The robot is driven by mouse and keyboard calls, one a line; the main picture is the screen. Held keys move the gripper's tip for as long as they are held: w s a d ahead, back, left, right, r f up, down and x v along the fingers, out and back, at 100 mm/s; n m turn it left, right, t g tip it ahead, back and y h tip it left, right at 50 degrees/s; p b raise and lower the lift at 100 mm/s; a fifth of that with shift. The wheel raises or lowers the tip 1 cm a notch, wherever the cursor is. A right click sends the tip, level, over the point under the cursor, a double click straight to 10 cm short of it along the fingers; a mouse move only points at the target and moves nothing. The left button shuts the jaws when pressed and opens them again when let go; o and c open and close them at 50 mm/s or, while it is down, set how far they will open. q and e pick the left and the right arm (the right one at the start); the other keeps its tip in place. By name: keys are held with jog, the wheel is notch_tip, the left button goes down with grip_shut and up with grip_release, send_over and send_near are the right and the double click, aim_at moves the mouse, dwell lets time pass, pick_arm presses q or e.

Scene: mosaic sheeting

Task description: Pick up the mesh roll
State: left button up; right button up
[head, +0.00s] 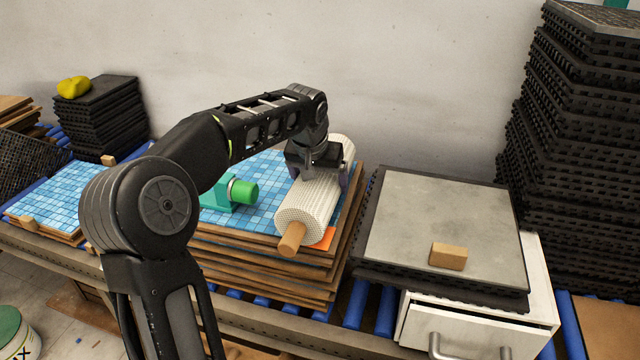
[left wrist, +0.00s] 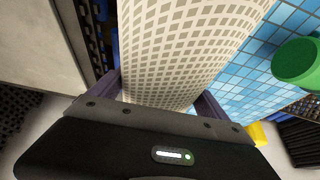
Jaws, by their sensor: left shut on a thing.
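The mesh roll (head: 311,203) is a white netted cylinder with a brown core sticking out at its near end. It lies on a stack of boards topped with blue mosaic tiles (head: 262,172). My left gripper (head: 318,180) comes down over the roll from above, one finger on each side, and is shut on it. In the left wrist view the roll (left wrist: 180,50) fills the space between the two purple-grey fingers (left wrist: 160,98). I cannot tell whether the roll is clear of the tiles. My right gripper is not in view.
A teal tool with a green knob (head: 243,191) stands on the tiles left of the roll. An orange piece (head: 325,238) lies by its near end. Right are a grey slab (head: 440,215) with a tan block (head: 448,256), a white drawer unit (head: 465,330) and tall black stacked trays (head: 570,130).

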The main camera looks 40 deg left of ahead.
pick_arm(q)
jog(key=c, duration=1.2)
jog(key=shift+w+r, duration=0.1)
jog(key=shift+r, duration=0.65)
notch_tip(320, 180, up, 9)
jog(key=shift+f, duration=0.15)
